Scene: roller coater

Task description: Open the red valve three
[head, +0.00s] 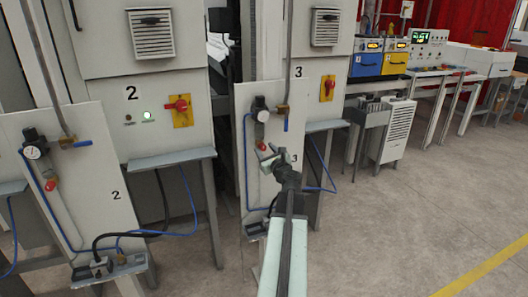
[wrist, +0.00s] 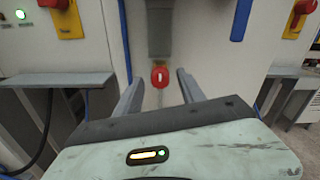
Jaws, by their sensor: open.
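The panel marked 3 (head: 245,185) stands right of the panel marked 2. A small red valve (head: 262,145) sits on it below a round gauge (head: 260,108). In the wrist view the red valve (wrist: 159,74) hangs below a grey block (wrist: 159,28), with a whitish mark on its face. My gripper (head: 268,153) is in front of this panel, close to the red valve. In the wrist view my gripper (wrist: 160,83) is open, and the valve appears between its two fingertips. I see no contact; the remaining distance is hard to tell.
A blue lever (head: 286,121) and blue hose (head: 247,160) flank the valve. Red-and-yellow switches sit on cabinet 3 (head: 328,88) and cabinet 2 (head: 181,108). Panel 2 (head: 95,185) has its own red valve (head: 50,183). Grey shelves (head: 325,126) jut out nearby. Floor at right is clear.

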